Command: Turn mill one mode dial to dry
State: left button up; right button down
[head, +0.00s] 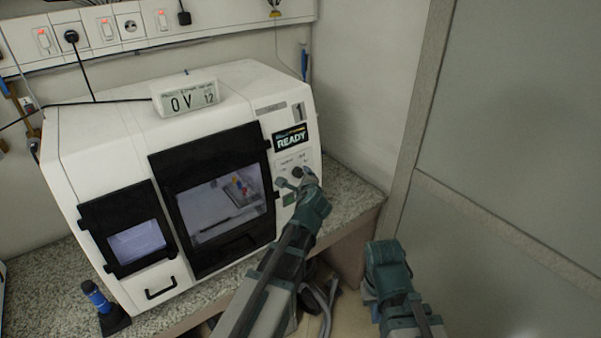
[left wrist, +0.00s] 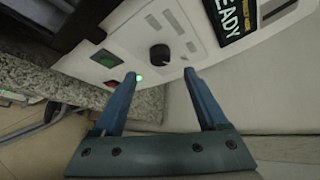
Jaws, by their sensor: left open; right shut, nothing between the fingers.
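The mill (head: 110,150) is a white cabinet on a speckled counter, with a lit READY display (head: 291,138) at its upper right. The mode dial is a round black knob (left wrist: 159,54) on the panel below that display, also visible in the head view (head: 297,171). Its labels are too small to read, so I cannot tell its setting. My left gripper (left wrist: 161,73) is open in front of the panel, its fingers spread to either side of the dial and apart from it. My right gripper (head: 371,298) is low at the right, shut and empty, its fingertips barely visible.
A lit green button (left wrist: 139,78) lies by one left fingertip, with a red button (left wrist: 133,54) and a dark green square (left wrist: 106,60) nearby. A 0 V meter (head: 186,98) sits on the mill. A wall (head: 400,80) stands close on the right.

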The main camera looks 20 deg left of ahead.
pick_arm(q)
jog(key=p+v, duration=0.2)
jog(key=v, duration=0.5)
pick_arm(e)
notch_tip(320, 180, up, 3)
jog(key=shift+f, duration=0.1)
pick_arm(q)
jog(key=s+d+f+n+g+h, duration=0.1)
jog(key=s+d+f+n+g, duration=0.3)
jog(key=s, duration=0.4)
jog(key=s+d+f+n+g+h+b, duration=0.1)
jog(key=s+d+f+n+g, duration=0.3)
jog(key=s, duration=0.4)
jog(key=s+d+f+n+g+h+b, duration=0.1)
jog(key=s+d+f+n+g+h, duration=0.1)
jog(key=s+d+f+n+g, duration=0.2)
jog(key=s+f+n, duration=0.2)
jog(key=s+f, duration=0.1)
jog(key=s, duration=0.1)
jog(key=shift+d+f+g, duration=0.25)
jog(key=shift+f+g, duration=0.05)
jog(key=shift+f, duration=0.1)
pick_arm(e)
notch_tip(320, 180, down, 3)
jog(key=shift+r, duration=0.2)
